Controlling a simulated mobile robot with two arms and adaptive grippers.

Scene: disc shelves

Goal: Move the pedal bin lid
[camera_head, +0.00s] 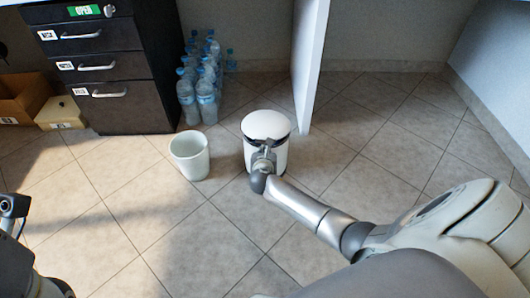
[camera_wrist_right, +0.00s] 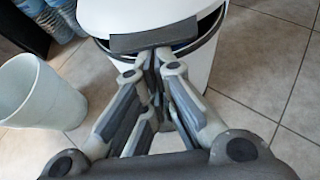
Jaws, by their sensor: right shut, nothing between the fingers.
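The white pedal bin (camera_head: 278,160) stands on the tiled floor. My right gripper (camera_head: 264,149) is at the bin's front. In the wrist view its shut, empty fingertips (camera_wrist_right: 157,54) are right at the tab, partly hiding the rim; contact is unclear. Part of my left arm shows at the left edge, but its fingers do not.
A white open bucket (camera_head: 190,156) stands just left of the bin. Several water bottles (camera_head: 206,95) are behind it, beside a black drawer cabinet (camera_head: 103,72). A white panel (camera_head: 308,65) rises behind the bin. The floor at front left is clear.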

